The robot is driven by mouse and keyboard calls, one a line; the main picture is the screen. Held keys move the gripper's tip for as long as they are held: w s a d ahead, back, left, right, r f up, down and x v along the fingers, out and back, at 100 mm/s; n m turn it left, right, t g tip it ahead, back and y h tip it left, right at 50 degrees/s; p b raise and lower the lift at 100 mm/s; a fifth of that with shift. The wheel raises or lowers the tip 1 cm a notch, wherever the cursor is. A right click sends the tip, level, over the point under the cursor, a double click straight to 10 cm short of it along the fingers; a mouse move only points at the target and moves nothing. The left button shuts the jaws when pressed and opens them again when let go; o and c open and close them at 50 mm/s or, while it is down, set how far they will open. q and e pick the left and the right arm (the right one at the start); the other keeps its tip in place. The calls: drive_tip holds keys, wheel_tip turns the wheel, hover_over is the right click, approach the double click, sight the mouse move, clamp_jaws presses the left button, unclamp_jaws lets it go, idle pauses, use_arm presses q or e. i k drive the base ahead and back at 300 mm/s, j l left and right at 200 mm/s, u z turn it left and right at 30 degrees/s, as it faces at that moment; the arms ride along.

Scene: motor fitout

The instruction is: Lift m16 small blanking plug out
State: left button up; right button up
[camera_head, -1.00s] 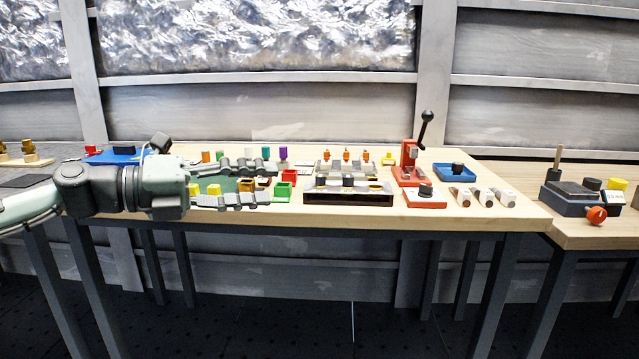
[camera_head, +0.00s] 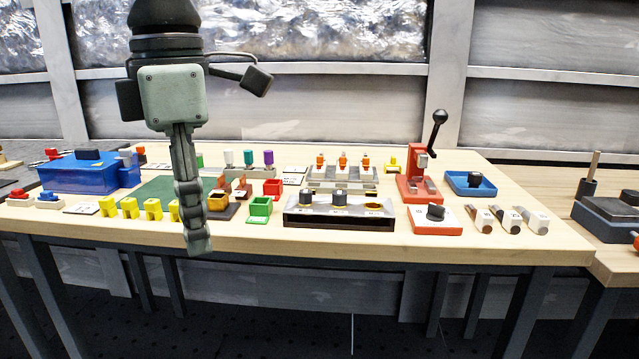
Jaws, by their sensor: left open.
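A long dark block (camera_head: 340,222) with a pale top stands near the table's front edge. Two black-topped round plugs, a left one (camera_head: 306,197) and a middle one (camera_head: 339,198), sit upright in it. At its right end is a brass-coloured ring (camera_head: 374,206). I cannot tell by size which plug is the M16 small one. My left gripper (camera_head: 197,240) points straight down at the front of the table, well left of the block. Its fingers show edge-on, one behind the other; it is open and nothing shows between them. My right gripper is out of view.
Yellow pieces (camera_head: 130,207) and a blue box (camera_head: 90,172) lie left. A tall red lever press (camera_head: 420,180) stands right of the block, behind a red-and-white switch box (camera_head: 434,218).

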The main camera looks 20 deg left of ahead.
sight(305, 194)
drive_tip(key=i, duration=0.95)
